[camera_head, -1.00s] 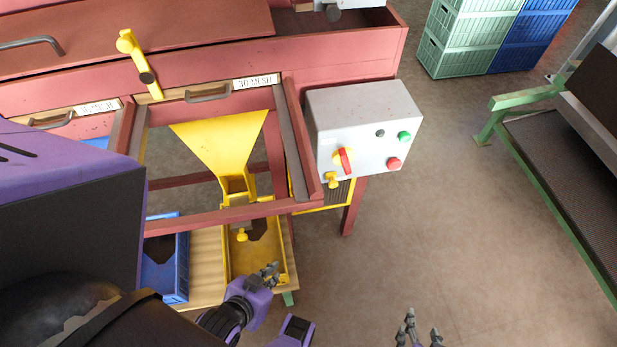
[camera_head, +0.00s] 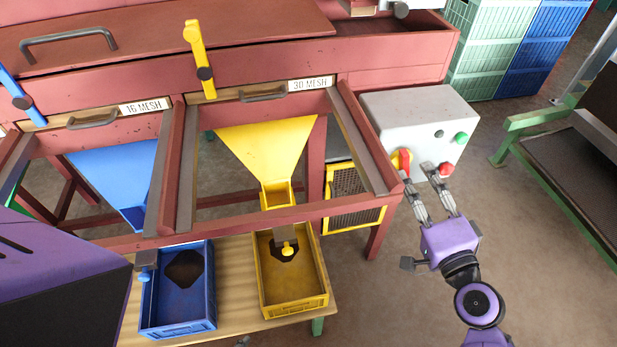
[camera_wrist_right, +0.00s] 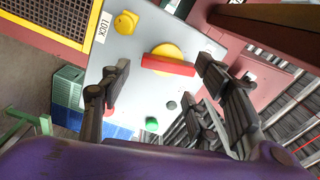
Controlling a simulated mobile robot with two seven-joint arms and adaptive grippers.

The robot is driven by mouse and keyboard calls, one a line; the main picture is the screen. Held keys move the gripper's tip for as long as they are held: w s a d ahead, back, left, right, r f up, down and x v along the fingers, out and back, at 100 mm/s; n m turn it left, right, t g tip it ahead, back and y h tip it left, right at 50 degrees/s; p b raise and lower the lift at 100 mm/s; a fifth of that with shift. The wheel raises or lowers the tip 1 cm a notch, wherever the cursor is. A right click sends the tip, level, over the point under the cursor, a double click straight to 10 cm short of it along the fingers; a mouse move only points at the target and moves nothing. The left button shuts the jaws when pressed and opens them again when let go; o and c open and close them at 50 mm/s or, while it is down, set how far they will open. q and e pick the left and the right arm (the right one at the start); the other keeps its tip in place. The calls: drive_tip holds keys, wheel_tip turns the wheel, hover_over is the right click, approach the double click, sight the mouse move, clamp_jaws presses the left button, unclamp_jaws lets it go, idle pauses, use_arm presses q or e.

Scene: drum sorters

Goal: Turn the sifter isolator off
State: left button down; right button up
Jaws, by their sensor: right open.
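The sifter isolator is a red bar handle (camera_head: 404,161) on a yellow disc, low on the left of a grey control box (camera_head: 415,108). The handle stands roughly upright in the head view. In the right wrist view the red handle (camera_wrist_right: 168,65) lies across the yellow disc (camera_wrist_right: 167,48). My right gripper (camera_head: 419,176) is open in front of the box, its fingers pointing at the panel. In the wrist view the fingers (camera_wrist_right: 163,72) are spread on either side of the handle; contact is not clear. Only a bit of my left gripper (camera_head: 243,341) shows at the bottom edge.
The box also has a green button (camera_head: 461,138), a red button (camera_head: 446,169) and a dark one (camera_head: 439,133). A yellow knob (camera_wrist_right: 126,22) sits near a LOCK label (camera_wrist_right: 103,27). The red sifter frame (camera_head: 350,212) borders the box.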

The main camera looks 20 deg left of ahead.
sight(407, 172)
drive_tip(key=x, duration=0.4)
drive_tip(key=shift+w, duration=0.2)
drive_tip(key=shift+f, duration=0.2)
drive_tip(key=c, duration=1)
